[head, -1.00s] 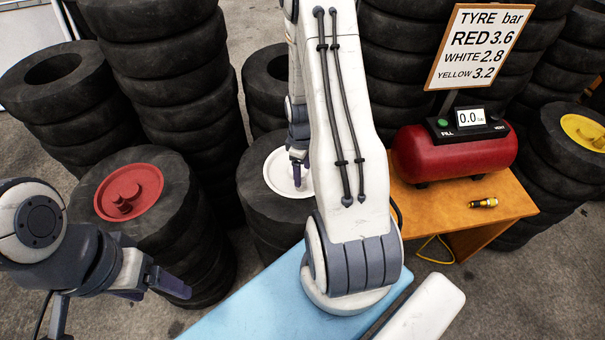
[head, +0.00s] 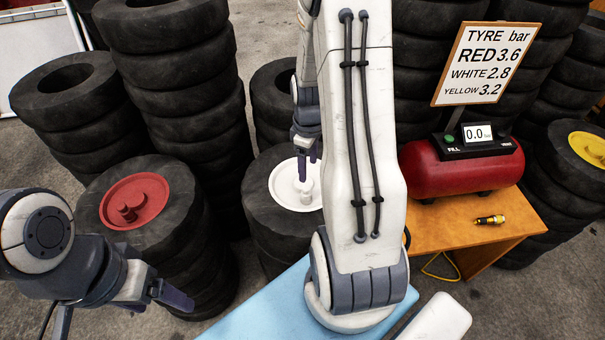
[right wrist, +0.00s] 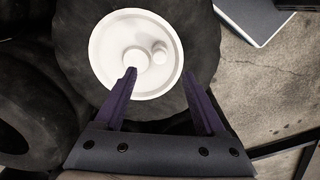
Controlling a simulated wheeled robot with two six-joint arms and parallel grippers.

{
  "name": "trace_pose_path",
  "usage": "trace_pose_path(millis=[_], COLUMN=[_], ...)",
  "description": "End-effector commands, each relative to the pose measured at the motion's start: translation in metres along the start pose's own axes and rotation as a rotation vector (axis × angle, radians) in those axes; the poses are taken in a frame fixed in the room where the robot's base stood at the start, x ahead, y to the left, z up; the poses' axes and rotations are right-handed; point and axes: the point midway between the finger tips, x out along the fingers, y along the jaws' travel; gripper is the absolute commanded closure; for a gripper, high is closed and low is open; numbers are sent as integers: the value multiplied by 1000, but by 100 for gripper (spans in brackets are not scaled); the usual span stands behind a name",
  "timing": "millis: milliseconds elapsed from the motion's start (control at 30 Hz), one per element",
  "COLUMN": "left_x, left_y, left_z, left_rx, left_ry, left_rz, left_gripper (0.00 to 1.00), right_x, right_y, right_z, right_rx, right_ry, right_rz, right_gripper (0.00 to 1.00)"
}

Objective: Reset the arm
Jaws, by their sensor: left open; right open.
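My right gripper (head: 307,168) is open and empty, fingers pointing down over the white wheel hub (head: 286,188) on a tyre stack. In the right wrist view the open fingers (right wrist: 159,73) frame the hub's lower part, and the hub (right wrist: 112,60) shows two round raised parts between and beyond the tips. Nothing is between the fingers. My left gripper (head: 165,296) is open at the lower left, in front of the tyre stack with the red hub (head: 130,203), and holds nothing visible. My right arm hides part of the scene's middle.
An orange table (head: 455,228) at right bears a red compressor (head: 440,172) reading 0.0 and a small brass-and-black fitting (head: 490,219). A pressure sign (head: 484,65) stands behind. A yellow hub (head: 592,149) lies at far right. Tyre stacks crowd the back.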

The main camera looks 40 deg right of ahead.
Motion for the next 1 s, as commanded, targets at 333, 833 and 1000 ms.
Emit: trace_pose_path(millis=[333,833,1000], left_x=[0,0,0], left_y=[0,0,0], left_z=[0,0,0], left_rx=[0,0,0], left_ry=[0,0,0], left_rz=[0,0,0], left_gripper=[21,21,21], right_x=[-6,-115,-134], right_y=[-8,-257,-319], right_z=[-8,-60,-26], right_rx=[-8,-130,-161], right_ry=[3,57,59], right_rz=[2,-37,-68], right_gripper=[27,27,27])
